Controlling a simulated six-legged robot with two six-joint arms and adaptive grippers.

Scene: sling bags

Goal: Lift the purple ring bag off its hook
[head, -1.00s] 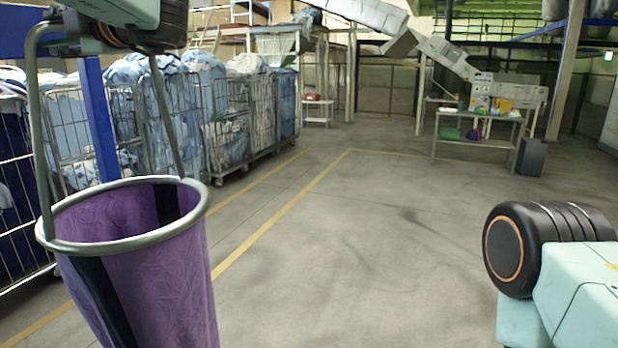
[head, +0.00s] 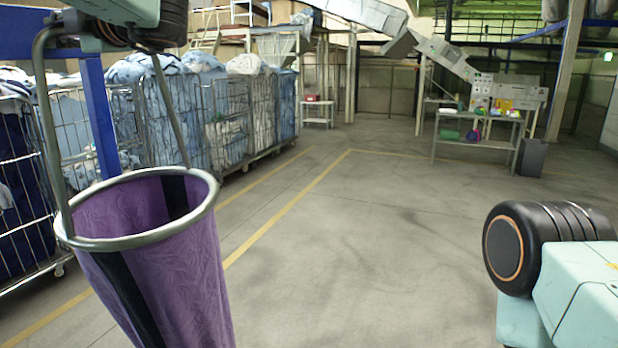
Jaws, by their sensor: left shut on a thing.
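The purple ring bag (head: 165,265) hangs at the left of the head view. It has a round metal rim, a dark vertical strip and a tall metal handle rising from the rim. The rim is tilted and the bag's bottom is cut off by the frame. My left gripper (head: 112,36) is at the top left, above the bag, shut on the top of its handle. The fingertips are partly hidden at the dark top edge. No hook can be made out. My right arm shows at the lower right, but its gripper is not in view.
A blue post (head: 100,120) with a blue crossbeam stands just behind the bag's handle. Wire cage trolleys (head: 215,120) full of laundry line the left side. A grey work table (head: 478,125) stands at the back right. The floor (head: 370,240) in the middle is clear.

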